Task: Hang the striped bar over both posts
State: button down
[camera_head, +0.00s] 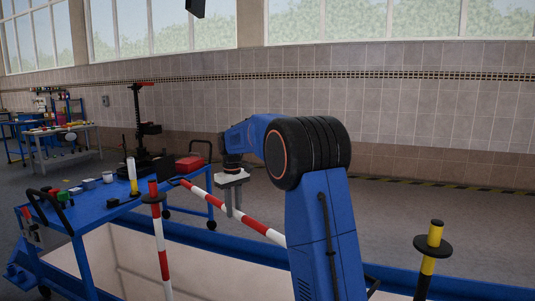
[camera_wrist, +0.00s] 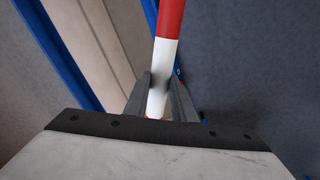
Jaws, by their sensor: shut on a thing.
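The red-and-white striped bar (camera_head: 205,195) slants down to the right in the head view; its right part is hidden behind my arm. My gripper (camera_head: 233,208) is shut on the bar, pointing down. In the wrist view the bar (camera_wrist: 165,55) runs between the two fingers (camera_wrist: 160,95), with a red band beyond a white one. A red-and-white post (camera_head: 161,245) with a black disc near its top stands upright at the left. A yellow-and-black post (camera_head: 430,258) with a black disc stands at the right. The bar is apart from the right post as far as visible.
A blue cart (camera_head: 95,207) at the left carries small blocks, a yellow-and-white cylinder (camera_head: 132,177), a black stand (camera_head: 143,130) and a red box (camera_head: 189,166). A blue-edged pit (camera_head: 100,250) lies in front. Open floor (camera_head: 400,215) lies beyond it.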

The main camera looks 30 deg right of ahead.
jog(key=s+d+r+n, duration=0.2)
jog(key=s+r, duration=0.6)
jog(key=r, duration=0.4)
jog(key=s+d+r+n, duration=0.3)
jog(key=s+r, duration=0.5)
jog(key=r, duration=0.4)
jog(key=shift+d+r, duration=0.15)
notch_tip(320, 180, down, 6)
jog(key=shift+f, duration=0.2)
dwell(1.3)
jog(key=shift+f, duration=0.8)
jog(key=shift+f, duration=0.15)
dwell(0.6)
jog(key=shift+f, duration=2.85)
